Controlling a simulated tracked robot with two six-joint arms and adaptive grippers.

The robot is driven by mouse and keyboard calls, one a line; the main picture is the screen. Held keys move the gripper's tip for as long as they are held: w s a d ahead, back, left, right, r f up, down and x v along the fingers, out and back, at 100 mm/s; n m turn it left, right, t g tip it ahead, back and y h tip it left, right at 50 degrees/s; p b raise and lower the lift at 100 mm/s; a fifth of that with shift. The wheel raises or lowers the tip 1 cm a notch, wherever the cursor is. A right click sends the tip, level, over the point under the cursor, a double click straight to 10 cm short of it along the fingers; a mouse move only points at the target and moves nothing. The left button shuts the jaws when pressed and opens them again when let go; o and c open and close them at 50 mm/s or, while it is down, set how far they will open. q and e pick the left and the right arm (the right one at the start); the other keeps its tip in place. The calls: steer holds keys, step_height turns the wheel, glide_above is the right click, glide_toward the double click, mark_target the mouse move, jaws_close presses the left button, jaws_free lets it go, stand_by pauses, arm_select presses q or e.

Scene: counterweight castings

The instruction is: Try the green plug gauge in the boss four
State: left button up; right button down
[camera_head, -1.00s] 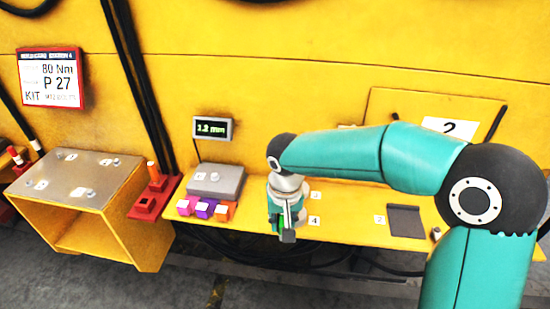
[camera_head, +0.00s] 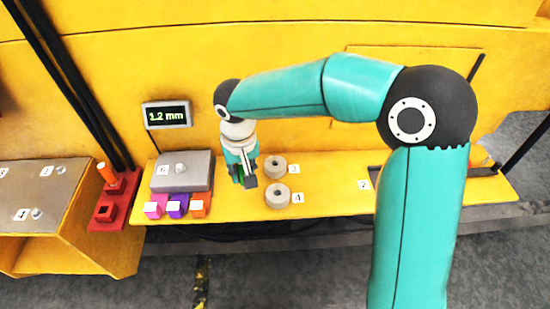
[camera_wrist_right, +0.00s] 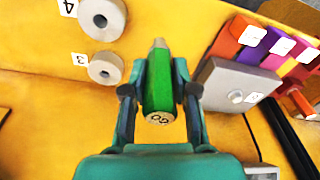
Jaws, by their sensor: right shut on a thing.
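The green plug gauge (camera_wrist_right: 158,85) is between the fingers of my right gripper (camera_wrist_right: 160,98) in the wrist view, with its narrow grey tip pointing away. In the head view only a little green shows at my right gripper (camera_head: 243,180), which is above the yellow shelf, left of the bosses and apart from them. Boss four (camera_head: 278,196) is a grey ring with an open hole, beside the label 4; it also shows at the top left of the wrist view (camera_wrist_right: 103,18). My left gripper is not in view.
Boss three (camera_head: 274,167) stands behind boss four. A grey box (camera_head: 183,172) with a knob is left of my gripper, with pink, purple and orange blocks (camera_head: 178,205) in front. A display (camera_head: 167,115) reads 1.2 mm. A red holder (camera_head: 115,195) carries an orange plug.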

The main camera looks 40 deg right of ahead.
steer(key=s+d+r+n, duration=0.3)
steer(key=s+d, duration=0.1)
steer(key=d, duration=0.3)
steer(key=shift+n, duration=0.3)
steer(key=shift+w+f+b, duration=0.2)
steer(key=shift+f+b, duration=2.1)
steer(key=shift+f, duration=0.1)
steer(key=shift+s+f+b, duration=0.1)
steer(key=shift+f+b, duration=0.3)
steer(key=shift+f+b, duration=1.25)
steer(key=shift+f, duration=0.3)
stand_by(0.8)
steer(key=c, duration=0.8)
jaws_free()
